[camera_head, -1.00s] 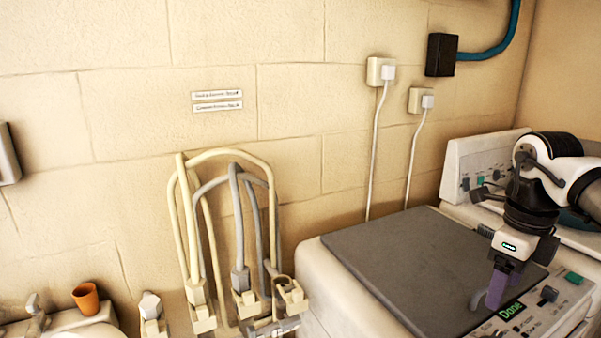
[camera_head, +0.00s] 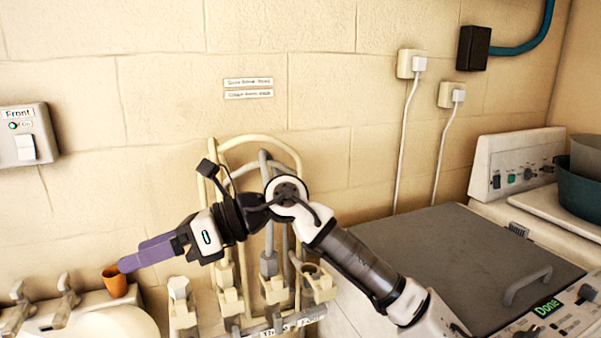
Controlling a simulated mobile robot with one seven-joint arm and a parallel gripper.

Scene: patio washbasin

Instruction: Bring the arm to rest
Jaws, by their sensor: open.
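My gripper (camera_head: 135,257) has purple fingers and reaches out to the left above the washbasin. It is open, with nothing seen between its fingers. My white and black arm comes up from the lower right, in front of the wall pipes. The fingertips overlap the top of an orange cup (camera_head: 116,283) in the picture. I cannot tell whether they touch it.
The washbasin (camera_head: 120,322) with taps (camera_head: 67,298) is at lower left. Cream and grey pipes (camera_head: 268,220) stand behind my arm. A machine with a grey lid (camera_head: 450,255) fills the right. A switch box (camera_head: 28,135) hangs on the left wall.

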